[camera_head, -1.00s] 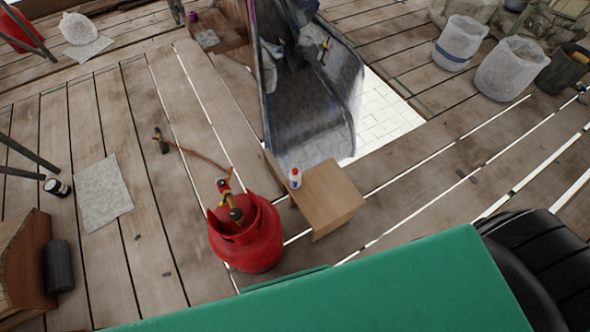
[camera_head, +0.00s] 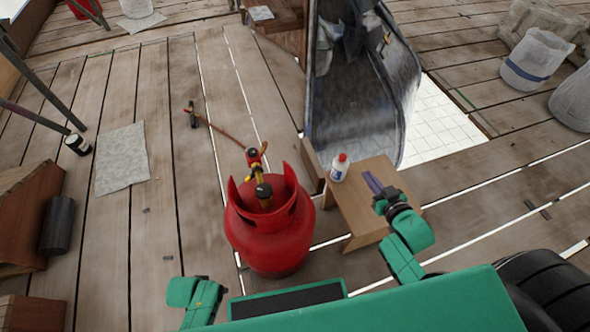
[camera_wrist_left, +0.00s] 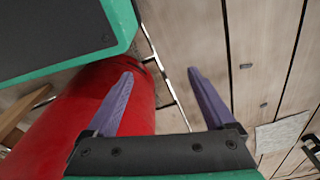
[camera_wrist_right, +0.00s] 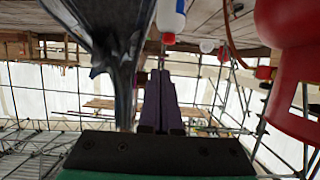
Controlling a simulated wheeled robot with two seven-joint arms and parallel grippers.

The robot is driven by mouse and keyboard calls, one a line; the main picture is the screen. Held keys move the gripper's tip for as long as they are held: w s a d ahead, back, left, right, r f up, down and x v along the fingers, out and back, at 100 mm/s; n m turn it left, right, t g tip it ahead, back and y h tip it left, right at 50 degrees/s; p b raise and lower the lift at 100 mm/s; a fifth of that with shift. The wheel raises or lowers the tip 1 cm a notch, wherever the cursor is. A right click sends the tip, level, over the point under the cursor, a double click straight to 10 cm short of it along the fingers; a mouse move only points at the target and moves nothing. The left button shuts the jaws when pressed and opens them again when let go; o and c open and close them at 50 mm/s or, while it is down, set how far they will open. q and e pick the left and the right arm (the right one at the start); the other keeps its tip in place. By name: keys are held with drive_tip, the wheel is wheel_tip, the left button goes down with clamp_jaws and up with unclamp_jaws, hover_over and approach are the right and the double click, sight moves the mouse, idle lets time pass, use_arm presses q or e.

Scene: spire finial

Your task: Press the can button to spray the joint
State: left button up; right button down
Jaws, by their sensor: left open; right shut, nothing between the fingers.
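A small white can with a red top (camera_head: 340,167) stands upright on a low wooden stand (camera_head: 365,213); it also shows inverted at the top of the right wrist view (camera_wrist_right: 170,20). My right gripper (camera_head: 372,182) is shut and empty, just right of the can and apart from it. Its purple fingers show pressed together in the right wrist view (camera_wrist_right: 160,78). The red gas cylinder (camera_head: 268,240) stands left of the stand, with a brass and yellow valve joint (camera_head: 262,186) on top. My left gripper (camera_wrist_left: 160,82) is open and empty beside the red cylinder (camera_wrist_left: 75,125); its fingers are not clear in the head view.
A dark, translucent chute-like sheet (camera_head: 355,95) rises behind the stand. A hose (camera_head: 222,131) runs from the valve across the planks. A grey sheet (camera_head: 122,158) and a dark cylinder (camera_head: 57,226) lie left.

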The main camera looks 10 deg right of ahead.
wheel_tip(320, 180, up, 2)
drive_tip(key=w+a, duration=0.1)
drive_tip(key=b, duration=0.4)
hover_over(343, 157)
drive_tip(key=s, duration=0.2)
drive_tip(key=shift+w+d+f+t+y, duration=0.1)
drive_tip(key=shift+d+f+t+y, duration=0.1)
drive_tip(key=shift+f, duration=0.4)
drive_tip(key=shift+w+d+f+t+y, duration=0.1)
drive_tip(key=shift+d+f+t+y, duration=0.1)
drive_tip(key=shift+f, duration=0.35)
wheel_tip(343, 157, down, 3)
drive_tip(key=shift+s+a+f+b, duration=0.1)
drive_tip(key=shift+s+f+b, duration=0.1)
drive_tip(key=shift+b, duration=0.3)
use_arm(q)
drive_tip(key=w+d+r, duration=0.2)
drive_tip(key=w+r, duration=0.1)
drive_tip(key=r, duration=0.8)
drive_tip(key=shift+w+r+h, duration=0.15)
drive_tip(key=shift+w+h, duration=0.15)
drive_tip(key=shift+w, duration=0.05)
use_arm(e)
drive_tip(key=shift+f, duration=0.15)
use_arm(q)
drive_tip(key=shift+d, duration=0.1)
use_arm(e)
drive_tip(key=shift+f, duration=0.1)
